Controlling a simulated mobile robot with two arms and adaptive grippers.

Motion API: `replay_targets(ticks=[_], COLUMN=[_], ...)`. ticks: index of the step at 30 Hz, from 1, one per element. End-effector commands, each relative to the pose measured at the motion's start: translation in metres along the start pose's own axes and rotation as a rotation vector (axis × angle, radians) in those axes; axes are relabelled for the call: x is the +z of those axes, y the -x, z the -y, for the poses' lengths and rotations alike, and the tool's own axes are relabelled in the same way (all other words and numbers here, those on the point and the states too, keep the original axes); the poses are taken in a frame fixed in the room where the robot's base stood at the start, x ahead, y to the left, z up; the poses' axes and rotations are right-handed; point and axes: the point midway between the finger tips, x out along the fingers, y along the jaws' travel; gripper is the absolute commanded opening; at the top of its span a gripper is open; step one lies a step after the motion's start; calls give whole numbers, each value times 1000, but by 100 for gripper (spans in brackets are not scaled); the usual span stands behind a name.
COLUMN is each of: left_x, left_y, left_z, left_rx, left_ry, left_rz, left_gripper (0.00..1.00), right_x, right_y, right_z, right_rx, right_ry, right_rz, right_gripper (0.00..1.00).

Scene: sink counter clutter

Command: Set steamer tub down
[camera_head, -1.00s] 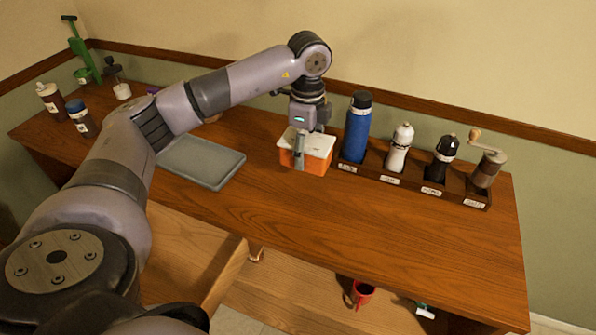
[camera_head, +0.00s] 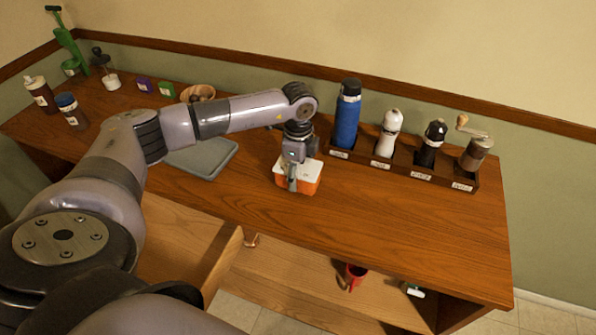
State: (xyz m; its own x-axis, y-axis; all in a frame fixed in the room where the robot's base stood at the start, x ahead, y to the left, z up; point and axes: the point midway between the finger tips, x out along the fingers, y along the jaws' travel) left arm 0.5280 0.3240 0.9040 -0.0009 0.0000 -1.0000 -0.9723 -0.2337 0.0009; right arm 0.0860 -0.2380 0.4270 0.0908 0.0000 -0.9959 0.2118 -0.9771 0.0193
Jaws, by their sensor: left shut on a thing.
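The steamer tub is most likely the orange tub with a white lid (camera_head: 310,181), at the middle of the wooden counter (camera_head: 400,232). My left gripper (camera_head: 292,184) points down over the tub and is shut on its near left side. The tub looks upright and low at the counter top; whether its base touches the wood I cannot tell. The gripper and wrist hide part of the lid. My right gripper is not in view.
A wooden rack (camera_head: 400,168) with a blue bottle (camera_head: 347,115), white and black mills and a grinder stands right of the tub. A grey tray (camera_head: 203,158) lies to the left. A drawer (camera_head: 185,245) is open below. The counter's right front is clear.

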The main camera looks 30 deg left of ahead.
Motion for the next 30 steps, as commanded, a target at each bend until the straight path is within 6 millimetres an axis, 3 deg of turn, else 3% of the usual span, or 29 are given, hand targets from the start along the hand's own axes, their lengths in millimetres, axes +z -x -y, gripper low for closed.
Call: replay_targets(ticks=[4, 5, 13, 23, 26, 30], left_x=[0, 0, 0, 0, 0, 0], left_y=[-3, -3, -2, -1, 4, 25], left_z=[0, 0, 0, 0, 1, 1], left_rx=[-1, 0, 0, 0, -2, -5], left_ry=[0, 0, 0, 0, 0, -1], left_rz=[-1, 0, 0, 0, -1, -2], left_gripper=[22, 58, 76, 78, 78, 78], right_x=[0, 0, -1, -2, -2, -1], right_y=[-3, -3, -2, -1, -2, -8], right_z=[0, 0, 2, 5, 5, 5], right_rx=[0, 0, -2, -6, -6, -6], right_ry=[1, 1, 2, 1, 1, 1], right_rz=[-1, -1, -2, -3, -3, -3], right_gripper=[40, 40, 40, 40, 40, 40])
